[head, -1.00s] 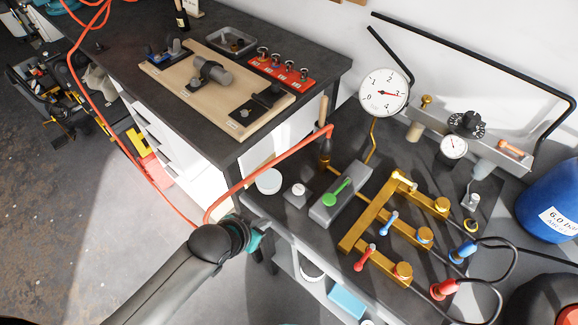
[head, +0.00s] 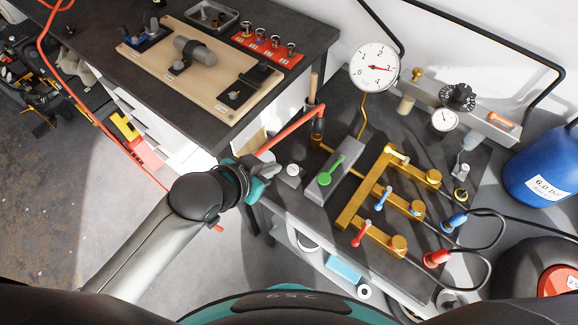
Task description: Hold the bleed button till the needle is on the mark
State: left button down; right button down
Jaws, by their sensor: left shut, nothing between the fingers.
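The round white gauge (head: 375,67) stands at the back of the bench, its red needle pointing right, close to the 3. I cannot make out a separate mark on the dial. A small white-topped button on a grey base (head: 291,171), which may be the bleed button, sits near the bench's front left corner. My left gripper (head: 264,166) is shut and empty, just left of that button and apart from it in the picture. Its height over the bench is hard to judge. My right gripper is not in view.
A grey block with a green lever (head: 325,178) and a brass manifold (head: 352,210) with blue and red levers stand right of the button. A red hose (head: 290,133) runs behind my gripper. A blue tank (head: 545,165) stands at right.

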pick_arm(q)
jog(key=b, duration=0.2)
send_over(296, 167)
jog(key=s+a, duration=0.2)
jog(key=s, duration=0.1)
jog(key=f, duration=0.6)
jog(key=shift+w+d+f, duration=0.1)
jog(key=shift+w+f, duration=0.1)
jog(key=f, duration=0.3)
jog(key=shift+w+f, duration=0.15)
jog(key=shift+w, duration=0.05)
jog(key=shift+f+b, duration=0.35)
jog(key=shift+f, duration=0.15)
jog(key=shift+f, duration=0.1)
